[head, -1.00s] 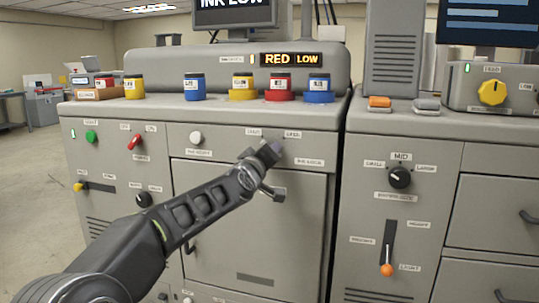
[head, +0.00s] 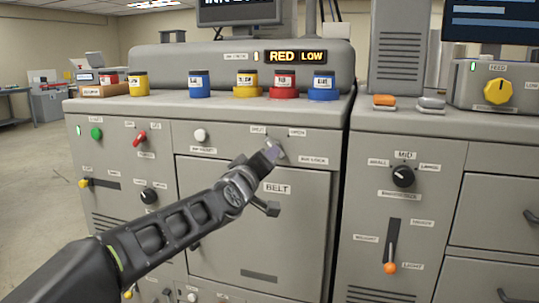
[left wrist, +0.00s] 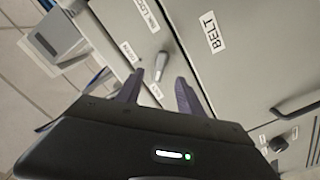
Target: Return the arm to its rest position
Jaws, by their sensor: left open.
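My left arm comes in from the lower left in the head view. Its gripper (head: 272,152) is in front of the grey cabinet (head: 235,180), by the ink-lock switch at the top right of the door marked BELT. In the left wrist view the two purple fingers (left wrist: 159,92) are apart with nothing between them. A small metal lever (left wrist: 160,66) stands on the panel just beyond the fingertips, and I see no contact. In the head view the gripper largely hides this lever. My right gripper is not in view.
Ink pots, including a red one (head: 284,85), line the cabinet top. The right-hand cabinet has a black dial (head: 403,176) and an orange-tipped slider (head: 390,267). A door handle (left wrist: 297,105) sticks out near the gripper. Open floor (head: 35,190) lies at left.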

